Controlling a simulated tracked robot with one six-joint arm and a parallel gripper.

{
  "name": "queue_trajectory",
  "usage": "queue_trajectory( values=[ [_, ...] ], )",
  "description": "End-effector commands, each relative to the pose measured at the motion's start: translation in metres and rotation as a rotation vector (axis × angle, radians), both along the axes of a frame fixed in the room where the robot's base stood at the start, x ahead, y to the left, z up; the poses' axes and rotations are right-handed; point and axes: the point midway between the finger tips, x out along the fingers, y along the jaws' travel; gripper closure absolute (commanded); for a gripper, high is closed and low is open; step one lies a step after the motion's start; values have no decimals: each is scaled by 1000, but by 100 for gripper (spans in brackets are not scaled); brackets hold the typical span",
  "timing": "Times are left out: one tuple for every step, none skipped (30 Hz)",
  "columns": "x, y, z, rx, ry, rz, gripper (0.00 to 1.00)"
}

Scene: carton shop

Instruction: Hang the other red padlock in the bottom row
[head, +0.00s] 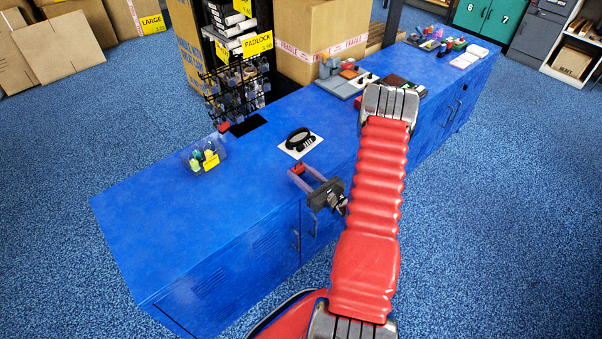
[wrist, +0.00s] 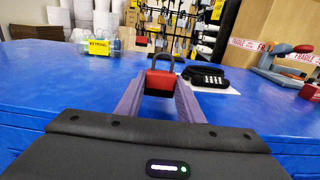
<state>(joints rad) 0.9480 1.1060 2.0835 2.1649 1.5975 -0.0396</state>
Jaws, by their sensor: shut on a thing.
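My gripper (head: 311,178) is shut on a red padlock (head: 297,169) and holds it above the front edge of the blue counter. In the wrist view the padlock (wrist: 159,80) is upright between my fingers (wrist: 158,92), its dark shackle on top. The wire display rack (head: 238,88), with a yellow PADLOCK sign (head: 257,44), stands at the back left of the counter, with several dark padlocks in rows. My gripper is well apart from the rack.
A clear bin (head: 204,155) with a yellow tag stands left of the rack's front. Grey-red tools (head: 343,76) stand further right. The counter's left end is clear.

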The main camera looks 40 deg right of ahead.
Motion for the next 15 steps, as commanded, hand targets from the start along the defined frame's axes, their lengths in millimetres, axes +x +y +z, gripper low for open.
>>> queue_trajectory(
  values=[
    [0, 0, 0, 0, -1, 0, 84],
    [0, 0, 0, 0, -1, 0, 84],
    [-1, 0, 0, 0, -1, 0, 84],
    [-1, 0, 0, 0, -1, -1, 84],
    [-2, 0, 0, 0, -1, -1, 84],
    [-4, -1, 0, 0, -1, -1, 84],
    [-5, -1, 0, 0, 0, -1, 84],
    [-6, -1, 0, 0, 0, -1, 84],
    [-8, -1, 0, 0, 0, -1, 84],
    [-9, -1, 0, 0, 0, -1, 84],
    [-10, -1, 0, 0, 0, -1, 84],
    [-12, -1, 0, 0, -1, -1, 84],
    [-13, -1, 0, 0, -1, -1, 84],
    [-15, -1, 0, 0, -1, -1, 84],
    [-16, -1, 0, 0, -1, -1, 84]
  ],
)
